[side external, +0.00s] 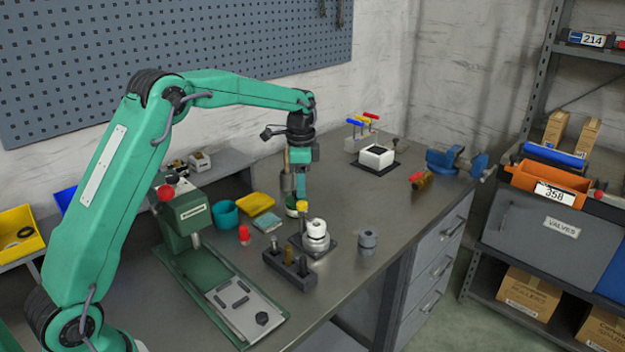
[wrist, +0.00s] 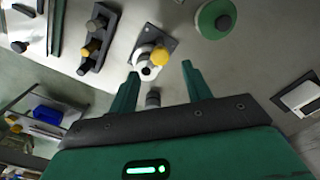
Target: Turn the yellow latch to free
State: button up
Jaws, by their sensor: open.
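The yellow latch (side external: 302,206) shows as a small yellow knob at the side of a white and metal round fixture (side external: 317,236). The fixture stands on a dark square plate. In the wrist view the yellow latch (wrist: 160,56) sits beside the fixture's white round top (wrist: 147,72), just beyond the fingertips. My gripper (side external: 302,198) points down above and behind the fixture in the side view. In the wrist view my gripper (wrist: 160,70) is open, with its two green fingers apart and nothing held between them. I cannot tell the latch's turn position.
A dark block with pegs (side external: 290,268) stands close in front of the fixture. A grey cylinder (side external: 368,242) stands to its right. A red-topped item (side external: 244,234), a yellow tray (side external: 256,203) and a green press (side external: 185,215) are left. Bench to the right is mostly clear.

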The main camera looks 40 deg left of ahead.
aim_at(302, 203)
jog(key=shift+f, duration=2.6)
jog(key=shift+c, duration=0.4)
jog(key=c, duration=0.9)
